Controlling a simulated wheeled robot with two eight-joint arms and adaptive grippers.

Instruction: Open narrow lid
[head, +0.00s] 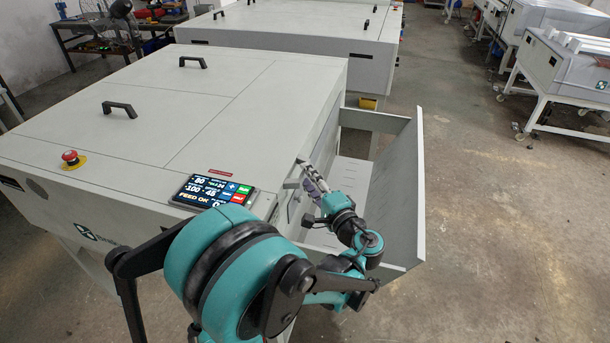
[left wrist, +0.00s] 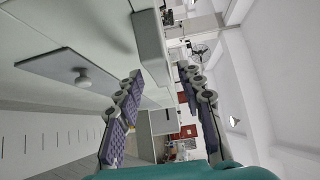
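The grey plate processor (head: 130,150) has a flat top with thin seams and black handles. I cannot tell for sure which panel is the narrow lid. My left gripper (head: 312,182) is at the machine's right end, above the open side tray (head: 405,190). In the left wrist view its two purple-padded fingers (left wrist: 160,75) stand apart, with nothing gripped. A light grey bar (left wrist: 150,45) runs between the fingertips in that view; contact is not clear. My right gripper is not in view.
A lit control screen (head: 213,191) and a red stop button (head: 70,157) sit on the machine's near edge. A second machine (head: 300,30) stands behind.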

